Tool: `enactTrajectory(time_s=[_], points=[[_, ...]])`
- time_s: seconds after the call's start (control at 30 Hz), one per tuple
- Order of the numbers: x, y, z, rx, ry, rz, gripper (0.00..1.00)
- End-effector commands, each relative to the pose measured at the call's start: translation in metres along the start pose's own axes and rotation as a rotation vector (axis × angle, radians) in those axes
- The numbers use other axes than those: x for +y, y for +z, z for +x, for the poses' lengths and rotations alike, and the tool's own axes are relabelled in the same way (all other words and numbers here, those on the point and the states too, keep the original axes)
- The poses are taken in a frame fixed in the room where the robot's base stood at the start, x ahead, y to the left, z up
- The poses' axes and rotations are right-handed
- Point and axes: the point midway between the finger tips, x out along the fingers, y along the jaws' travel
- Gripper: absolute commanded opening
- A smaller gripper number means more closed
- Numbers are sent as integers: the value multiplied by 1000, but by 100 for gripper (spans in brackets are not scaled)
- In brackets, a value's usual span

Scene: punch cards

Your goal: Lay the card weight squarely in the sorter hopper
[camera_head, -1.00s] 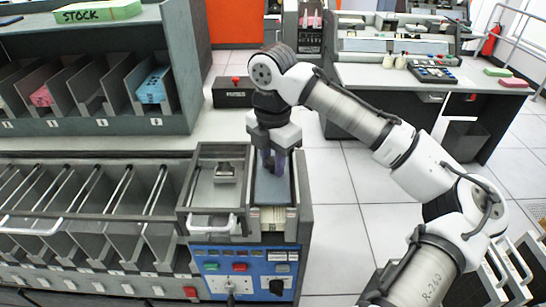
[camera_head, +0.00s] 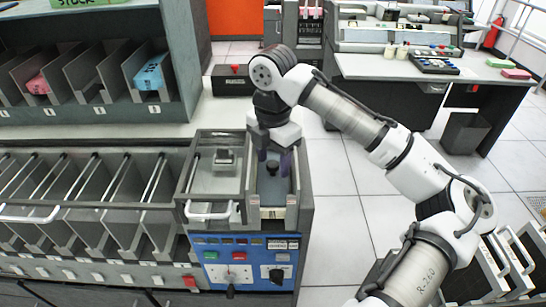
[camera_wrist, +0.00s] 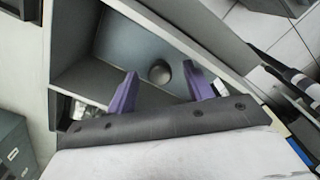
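The card weight (camera_head: 274,188) is a flat blue-grey plate with a dark round knob. It lies inside the sorter hopper (camera_head: 306,190), the right-hand bay on top of the machine, below the rim. In the wrist view the plate (camera_wrist: 125,45) lies between the hopper walls (camera_wrist: 80,75); I cannot tell whether every edge is square. My gripper (camera_head: 274,165) is over the hopper, with its purple fingers spread apart. In the wrist view the gripper (camera_wrist: 158,88) has a finger on each side of the knob, with gaps, and holds nothing. The fingers hide part of the near area.
A bay with a metal block (camera_head: 224,157) adjoins the hopper on the left. A row of sorter pockets (camera_head: 75,195) runs further left. A card rack (camera_head: 100,80) stands behind. A black box (camera_head: 231,78) sits on the back ledge. Open floor lies to the right.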

Motion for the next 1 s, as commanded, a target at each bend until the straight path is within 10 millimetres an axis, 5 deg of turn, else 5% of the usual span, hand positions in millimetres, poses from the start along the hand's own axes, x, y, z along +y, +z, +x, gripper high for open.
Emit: enactTrajectory(time_s=[0.37, 1.0], points=[[1, 0, -6, 0, 0, 0, 52], [0, 0, -125, -3, -1, 2, 52]])
